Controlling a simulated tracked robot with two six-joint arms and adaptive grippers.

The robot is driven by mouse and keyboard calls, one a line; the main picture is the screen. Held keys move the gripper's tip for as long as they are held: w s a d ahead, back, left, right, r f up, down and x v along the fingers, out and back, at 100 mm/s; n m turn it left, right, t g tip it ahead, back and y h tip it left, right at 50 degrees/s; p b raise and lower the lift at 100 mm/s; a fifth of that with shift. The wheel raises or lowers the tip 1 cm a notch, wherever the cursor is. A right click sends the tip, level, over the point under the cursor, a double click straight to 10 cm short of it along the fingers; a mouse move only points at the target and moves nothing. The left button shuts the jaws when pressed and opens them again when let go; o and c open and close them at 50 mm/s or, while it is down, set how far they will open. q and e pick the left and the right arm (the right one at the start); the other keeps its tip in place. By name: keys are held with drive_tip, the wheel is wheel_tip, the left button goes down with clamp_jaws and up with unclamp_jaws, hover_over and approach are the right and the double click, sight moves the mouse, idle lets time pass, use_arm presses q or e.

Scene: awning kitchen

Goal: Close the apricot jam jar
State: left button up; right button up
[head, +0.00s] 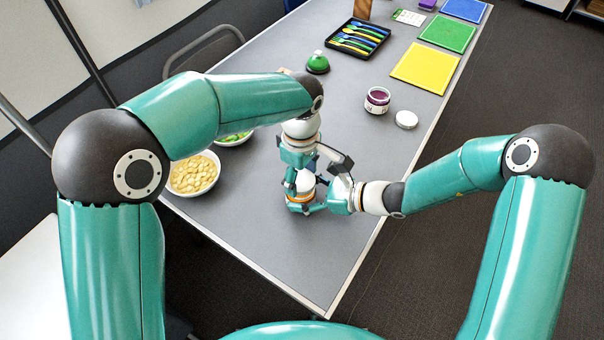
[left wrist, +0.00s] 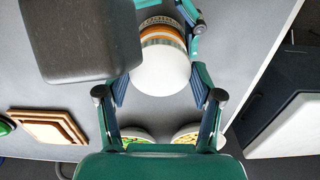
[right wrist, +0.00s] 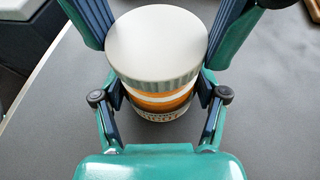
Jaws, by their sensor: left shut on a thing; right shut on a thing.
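The apricot jam jar (head: 306,182) stands at the near part of the grey table, largely hidden by my grippers. Its orange band (right wrist: 160,102) shows in the right wrist view. A white lid (right wrist: 157,42) with a ribbed rim sits on top of the jar; whether it is fully tight cannot be told. The lid also shows in the left wrist view (left wrist: 160,72). My left gripper (head: 303,173) comes from above and is shut on the lid. My right gripper (head: 314,204) comes from the right, low down, and is shut on the jar's body.
A purple jam jar (head: 377,101) stands open farther back, with a loose white lid (head: 406,119) beside it. A bowl of pale pieces (head: 193,190) and a green-filled bowl (head: 233,140) are at the left. A green-topped item (head: 318,63) and cutlery tray (head: 357,40) lie beyond.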

use_arm(q)
drive_tip(key=shift+f, duration=0.5)
